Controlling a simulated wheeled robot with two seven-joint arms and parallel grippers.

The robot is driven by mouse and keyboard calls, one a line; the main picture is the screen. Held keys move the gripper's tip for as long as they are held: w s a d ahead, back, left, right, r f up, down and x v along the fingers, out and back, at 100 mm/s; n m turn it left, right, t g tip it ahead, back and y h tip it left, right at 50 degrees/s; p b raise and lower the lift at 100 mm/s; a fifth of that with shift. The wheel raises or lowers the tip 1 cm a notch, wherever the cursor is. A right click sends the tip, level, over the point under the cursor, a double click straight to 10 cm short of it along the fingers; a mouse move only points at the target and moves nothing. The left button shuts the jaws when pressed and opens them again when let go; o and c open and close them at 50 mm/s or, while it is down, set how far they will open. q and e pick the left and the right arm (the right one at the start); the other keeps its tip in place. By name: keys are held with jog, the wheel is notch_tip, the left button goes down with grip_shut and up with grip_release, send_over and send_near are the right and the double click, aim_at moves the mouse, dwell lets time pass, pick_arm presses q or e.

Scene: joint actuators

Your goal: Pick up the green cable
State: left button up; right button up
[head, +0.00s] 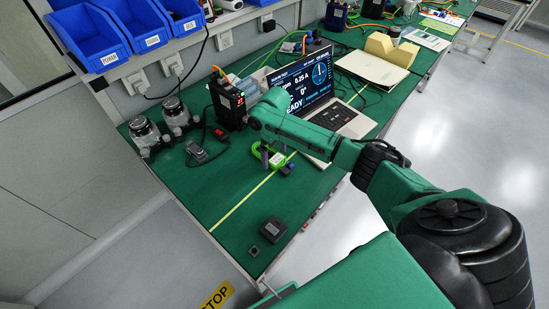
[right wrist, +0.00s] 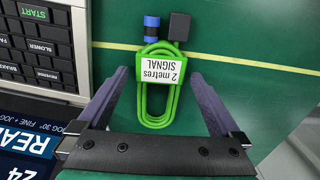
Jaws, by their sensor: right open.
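The green cable (head: 257,164) lies coiled on the green table mat in front of the laptop. In the right wrist view the green cable (right wrist: 146,104) has a white label reading "2 metres SIGNAL", a blue connector and a black block-shaped end. My right gripper (right wrist: 158,76) is open, with one finger on each side of the coil and a visible gap to it. In the head view my right gripper (head: 273,153) is over the cable and hides part of it. My left gripper is not in view.
The open laptop (head: 339,115) stands close beside the cable. A black power supply box (head: 228,104) is behind to the left. Two grey-and-silver actuators (head: 144,133) and a handheld device (head: 198,152) are at left. A dark box (head: 272,229) lies nearer the front edge. The mat between is clear.

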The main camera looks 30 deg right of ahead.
jog(key=shift+f, duration=0.25)
jog(key=shift+c, duration=0.9)
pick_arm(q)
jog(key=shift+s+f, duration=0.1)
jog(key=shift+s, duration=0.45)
pick_arm(e)
jog(key=c, duration=1.3)
notch_tip(320, 180, up, 14)
jog(key=shift+f, duration=0.2)
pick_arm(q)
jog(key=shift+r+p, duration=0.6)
pick_arm(e)
notch_tip(320, 180, up, 6)
jog(key=r, duration=0.1)
send_over(274, 157)
jog(key=shift+s+d+f, duration=0.1)
jog(key=shift+f, duration=0.15)
